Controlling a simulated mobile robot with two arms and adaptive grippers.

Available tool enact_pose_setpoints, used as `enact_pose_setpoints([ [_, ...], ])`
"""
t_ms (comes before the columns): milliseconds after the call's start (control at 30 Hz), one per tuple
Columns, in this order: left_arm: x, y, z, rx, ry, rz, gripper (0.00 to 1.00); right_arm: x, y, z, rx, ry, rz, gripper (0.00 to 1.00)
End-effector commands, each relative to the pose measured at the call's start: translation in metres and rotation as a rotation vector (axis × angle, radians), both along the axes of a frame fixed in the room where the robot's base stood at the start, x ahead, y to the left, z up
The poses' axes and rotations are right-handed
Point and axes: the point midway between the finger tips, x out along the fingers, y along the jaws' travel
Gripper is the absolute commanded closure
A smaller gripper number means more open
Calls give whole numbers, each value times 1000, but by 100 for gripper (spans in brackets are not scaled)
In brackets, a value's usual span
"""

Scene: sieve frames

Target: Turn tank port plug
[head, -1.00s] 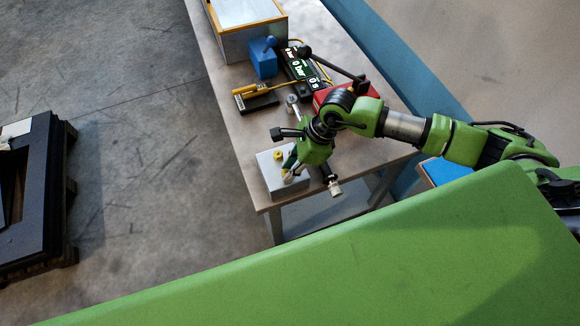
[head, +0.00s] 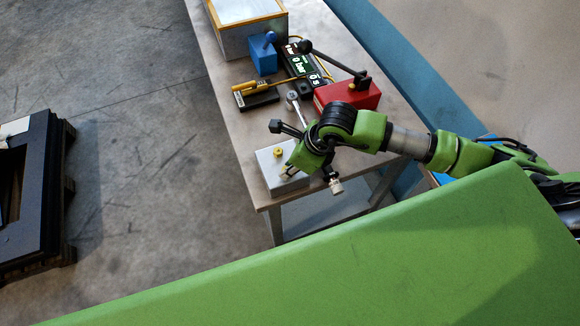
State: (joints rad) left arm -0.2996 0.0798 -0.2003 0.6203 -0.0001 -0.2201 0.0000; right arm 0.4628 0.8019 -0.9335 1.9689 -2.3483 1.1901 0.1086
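A light grey block (head: 268,172), which may be the tank, sits at the near end of the workbench. A small yellow plug (head: 278,152) stands on its top. My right gripper (head: 287,174) comes in from the right and points down at the block's right part, just nearer than the yellow plug. Its fingertips are small and partly hidden by the green wrist, so I cannot tell whether they are open or what they touch. A pale spot shows at the fingertips; I cannot tell what it is. My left gripper is out of view.
On the workbench (head: 232,95) behind the block are a wrench-like tool (head: 296,105), a red box (head: 345,94) with a black lever, a display unit (head: 300,65), a yellow-handled tool on a black base (head: 257,95), a blue block (head: 263,61) and a wood-rimmed box (head: 250,30). A dark pallet (head: 40,200) stands left.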

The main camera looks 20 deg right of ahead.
Motion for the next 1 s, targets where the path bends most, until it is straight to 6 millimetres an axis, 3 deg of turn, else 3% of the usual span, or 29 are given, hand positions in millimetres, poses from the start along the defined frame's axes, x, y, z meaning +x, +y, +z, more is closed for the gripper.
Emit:
enact_pose_setpoints([
  [600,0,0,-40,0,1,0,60,-2,7,-2,4,-4,-586,100],
  [1000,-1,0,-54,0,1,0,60,-2,9,0,3,-3,-895,100],
])
